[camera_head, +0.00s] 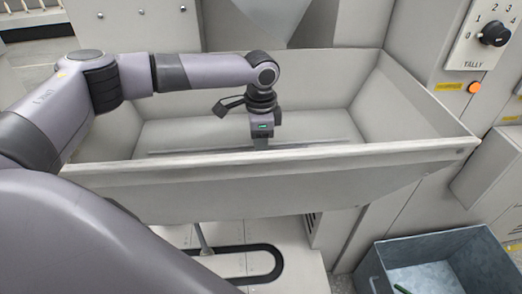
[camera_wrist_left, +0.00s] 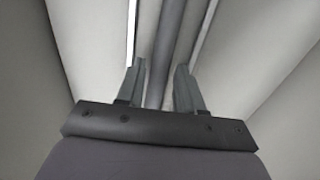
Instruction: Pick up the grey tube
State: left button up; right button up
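The grey tube (camera_wrist_left: 169,40) shows in the left wrist view as a long smooth bar running up from between the fingers to the top edge. In the head view a thin grey strip lies low in the big pale trough, partly hidden by the trough's front wall; I cannot tell whether it is the tube. My left gripper (camera_head: 262,143) reaches down into the trough. In the left wrist view its fingers (camera_wrist_left: 158,88) stand apart, one on each side of the tube's line. I cannot tell how far below them the tube is. My right gripper is not in view.
The pale trough (camera_head: 300,170) has sloping walls and a raised front rim close to my left gripper. A blue-grey crate (camera_head: 372,268) with a green item (camera_head: 401,289) stands at the lower right. A panel with a black knob (camera_head: 495,34) and an orange button (camera_head: 474,87) is at right.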

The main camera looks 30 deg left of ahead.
pick_arm(q)
jog(key=shift+f, duration=0.65)
grip_shut()
jog(key=shift+r, duration=0.15)
